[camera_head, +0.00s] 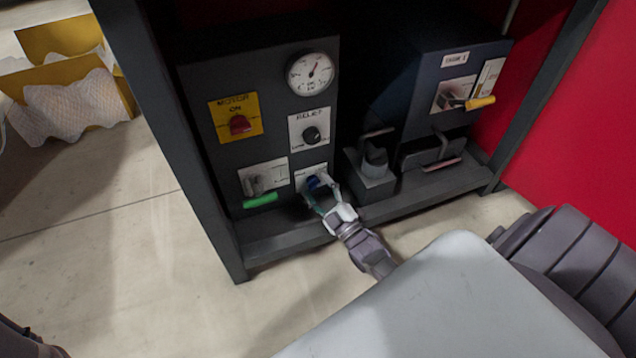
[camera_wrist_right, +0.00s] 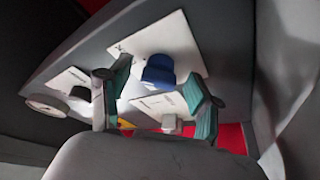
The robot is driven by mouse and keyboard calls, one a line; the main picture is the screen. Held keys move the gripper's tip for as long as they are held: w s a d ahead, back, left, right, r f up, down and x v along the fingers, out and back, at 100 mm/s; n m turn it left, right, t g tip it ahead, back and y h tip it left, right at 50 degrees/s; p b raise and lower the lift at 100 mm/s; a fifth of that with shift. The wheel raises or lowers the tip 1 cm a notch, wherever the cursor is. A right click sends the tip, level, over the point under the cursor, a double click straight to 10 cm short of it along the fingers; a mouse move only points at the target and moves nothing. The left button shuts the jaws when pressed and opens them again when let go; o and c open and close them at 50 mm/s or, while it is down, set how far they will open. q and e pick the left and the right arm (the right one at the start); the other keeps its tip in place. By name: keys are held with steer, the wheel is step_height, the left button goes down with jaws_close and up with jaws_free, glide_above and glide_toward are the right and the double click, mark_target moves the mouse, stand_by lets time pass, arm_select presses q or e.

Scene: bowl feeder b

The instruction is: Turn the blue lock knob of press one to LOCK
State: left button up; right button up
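The blue lock knob (camera_head: 313,183) sits on a white label plate low on the dark press panel (camera_head: 262,75). It also shows in the right wrist view (camera_wrist_right: 158,70), where the plate's lettering is too small to read. My right gripper (camera_head: 322,196) is at the knob, with its two teal-padded fingers spread. In the right wrist view the open fingers (camera_wrist_right: 157,88) stand on either side of the knob, with visible gaps. I cannot tell how deep the knob lies between them. My left gripper is not in view.
Above the knob are a black relief knob (camera_head: 312,135), a gauge (camera_head: 310,74) and a red motor switch (camera_head: 239,125). A green handle (camera_head: 261,201) is at left. A second unit with a yellow handle (camera_head: 480,102) stands at right. The dark frame's post (camera_head: 180,150) stands left.

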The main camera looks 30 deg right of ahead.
steer(key=shift+s, duration=0.1)
steer(key=v, duration=1.2)
steer(key=shift+a, duration=0.1)
